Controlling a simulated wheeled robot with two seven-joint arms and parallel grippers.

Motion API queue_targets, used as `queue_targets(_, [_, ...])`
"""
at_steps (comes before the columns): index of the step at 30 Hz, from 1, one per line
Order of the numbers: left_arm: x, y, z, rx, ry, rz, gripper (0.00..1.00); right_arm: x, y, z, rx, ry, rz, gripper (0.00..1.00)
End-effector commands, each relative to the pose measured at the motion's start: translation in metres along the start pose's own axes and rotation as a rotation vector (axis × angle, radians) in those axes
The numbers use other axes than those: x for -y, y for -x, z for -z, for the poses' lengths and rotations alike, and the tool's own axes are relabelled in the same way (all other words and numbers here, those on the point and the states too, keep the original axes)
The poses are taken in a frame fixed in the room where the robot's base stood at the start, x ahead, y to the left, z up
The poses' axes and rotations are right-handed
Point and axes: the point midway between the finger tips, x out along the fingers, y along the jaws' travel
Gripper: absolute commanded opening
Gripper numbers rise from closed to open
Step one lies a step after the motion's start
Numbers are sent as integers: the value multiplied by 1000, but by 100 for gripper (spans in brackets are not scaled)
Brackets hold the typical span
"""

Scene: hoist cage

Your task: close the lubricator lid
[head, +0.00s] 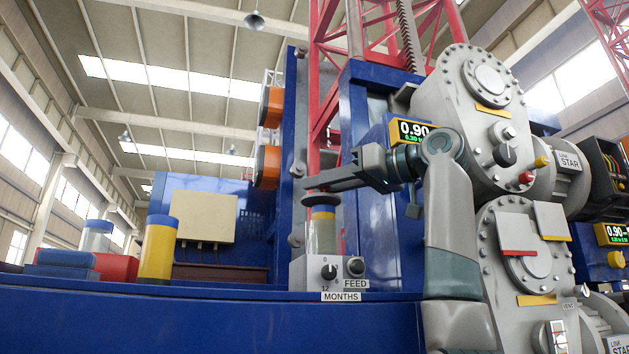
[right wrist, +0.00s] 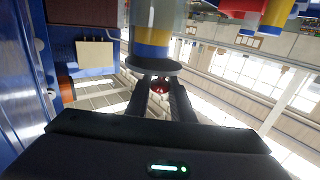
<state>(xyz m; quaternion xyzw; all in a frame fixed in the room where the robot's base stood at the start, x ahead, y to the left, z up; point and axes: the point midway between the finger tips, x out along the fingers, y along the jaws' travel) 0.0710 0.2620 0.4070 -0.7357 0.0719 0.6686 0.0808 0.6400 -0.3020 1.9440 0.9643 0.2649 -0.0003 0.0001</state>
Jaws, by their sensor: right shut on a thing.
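The lubricator (head: 321,236) is a clear upright cylinder with a yellow and blue band near its top. It stands on a grey base (head: 312,272) with a dial, labelled FEED and MONTHS. Its grey disc lid (head: 322,201) lies at the cylinder's top; I cannot tell whether it is fully seated. My right gripper (head: 312,184) reaches in from the right just above the lid. In the right wrist view, which is upside down, its fingers (right wrist: 161,88) are shut on a small red knob (right wrist: 160,84) at the grey lid (right wrist: 152,66). My left gripper is not in view.
Left of the lubricator, a yellow and blue canister (head: 158,250) and a red and blue object (head: 116,267) stand on the blue ledge (head: 200,318). A blue post (head: 292,150) rises behind. Grey flanged housings (head: 482,110) stand close on the right.

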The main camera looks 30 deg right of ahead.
Motion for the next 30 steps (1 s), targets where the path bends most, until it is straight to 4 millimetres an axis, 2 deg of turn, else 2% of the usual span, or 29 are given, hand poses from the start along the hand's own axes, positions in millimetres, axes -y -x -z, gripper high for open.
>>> queue_targets(3, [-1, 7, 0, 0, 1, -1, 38, -2, 2, 4, -4, -1, 55, 0])
queue_targets(11, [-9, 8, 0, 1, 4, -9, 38, -2, 3, 3, -7, 1, 90, 0])
queue_targets(12, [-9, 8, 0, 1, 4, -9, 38, -2, 3, 3, -7, 1, 90, 23])
queue_targets(14, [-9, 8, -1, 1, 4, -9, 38, -2, 3, 2, -6, 1, 90, 38])
queue_targets(25, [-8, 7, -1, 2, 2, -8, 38, -2, 3, 1, -2, 0, 90, 39])
queue_targets(30, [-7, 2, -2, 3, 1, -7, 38, -3, 12, -1, -2, 0, 89, 39])
